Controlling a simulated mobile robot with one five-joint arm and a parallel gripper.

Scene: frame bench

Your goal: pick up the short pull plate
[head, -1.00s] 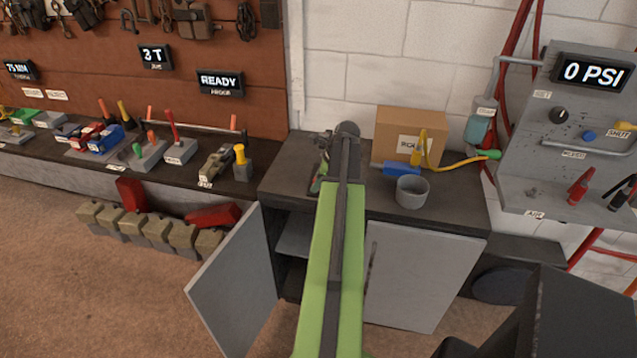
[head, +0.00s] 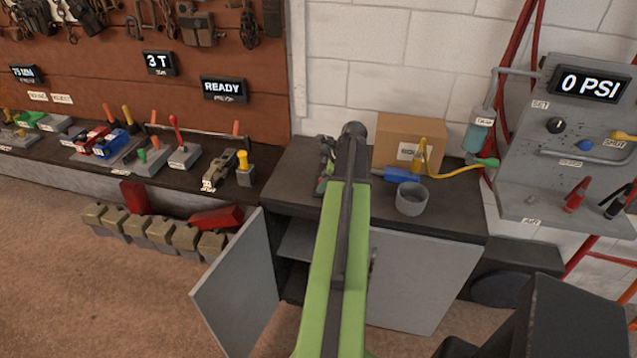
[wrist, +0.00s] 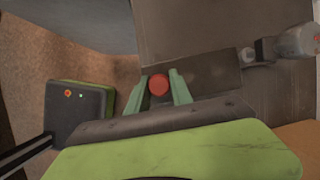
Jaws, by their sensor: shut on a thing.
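In the wrist view, the two pale green fingers of my gripper (wrist: 159,80) close on either side of a round red knob (wrist: 158,86). A dark flat plate (wrist: 210,76), which looks like the short pull plate, lies right behind the knob and extends to the right. The knob appears to belong to it, though the join is hidden. A grey metal fitting (wrist: 248,57) meets the plate's right end. I cannot tell whether the plate is clear of the surface.
The dark cabinet top (head: 445,213) carries a grey cup (head: 411,198), a blue block (head: 397,174) and a cardboard box (head: 411,143). A cabinet door (head: 238,287) stands open on the left. A gauge panel (head: 565,150) rises at right. Several tools crowd the left bench (head: 150,180).

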